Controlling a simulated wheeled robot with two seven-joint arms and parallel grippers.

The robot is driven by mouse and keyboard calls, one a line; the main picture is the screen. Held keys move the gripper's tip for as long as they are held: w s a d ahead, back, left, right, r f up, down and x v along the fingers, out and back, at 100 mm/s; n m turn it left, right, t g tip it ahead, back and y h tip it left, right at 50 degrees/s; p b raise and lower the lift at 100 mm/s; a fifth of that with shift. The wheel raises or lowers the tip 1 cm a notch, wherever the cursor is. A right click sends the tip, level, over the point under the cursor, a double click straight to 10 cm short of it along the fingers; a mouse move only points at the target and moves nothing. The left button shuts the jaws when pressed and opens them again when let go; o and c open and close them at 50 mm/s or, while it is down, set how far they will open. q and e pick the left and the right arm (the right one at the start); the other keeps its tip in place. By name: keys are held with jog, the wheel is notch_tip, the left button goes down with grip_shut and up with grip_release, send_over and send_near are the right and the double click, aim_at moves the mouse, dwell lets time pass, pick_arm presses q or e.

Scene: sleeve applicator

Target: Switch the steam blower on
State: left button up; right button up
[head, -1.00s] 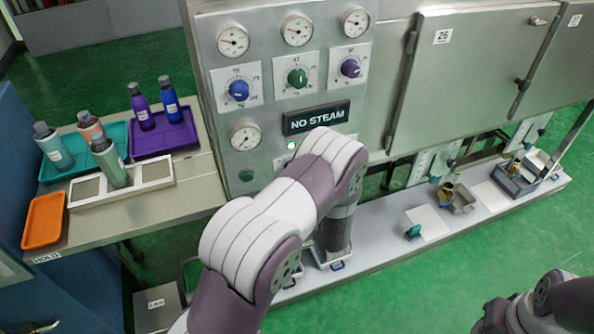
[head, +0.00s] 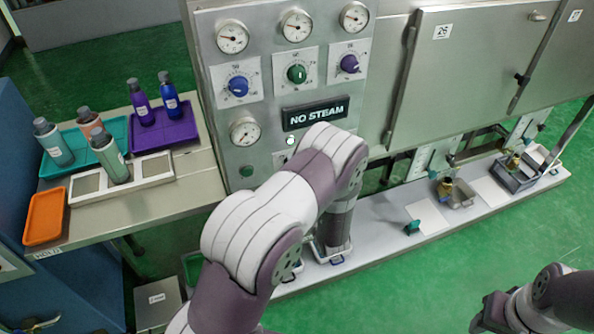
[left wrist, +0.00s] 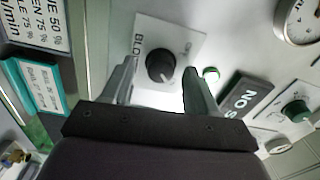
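The blower switch is a black knob (left wrist: 160,66) on a white plate (left wrist: 184,42) with partly hidden lettering that starts "BLO", in the left wrist view. My left gripper (left wrist: 158,88) is open, with one finger on each side of the knob in that view. I cannot tell whether the fingers touch it. In the head view my left arm hides the knob and the gripper. A dark display reading "NO STEAM" (head: 315,115) is on the panel, with a lit green lamp (head: 290,140) below it. A dark end of my right arm (head: 490,312) shows at the lower right; its fingers are unclear.
The steel panel carries a blue knob (head: 238,87), a green knob (head: 297,74), a purple knob (head: 349,64) and several gauges. A side table (head: 190,205) at left holds bottles, trays and a white rack (head: 155,166). A low white bench (head: 385,237) runs along the machine.

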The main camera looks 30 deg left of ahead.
pick_arm(q)
jog(key=b+v, duration=0.1)
jog(key=v, duration=1.1)
jog(key=shift+s+d+b, duration=0.25)
jog(key=shift+s+b, duration=0.05)
jog(key=shift+b, duration=0.05)
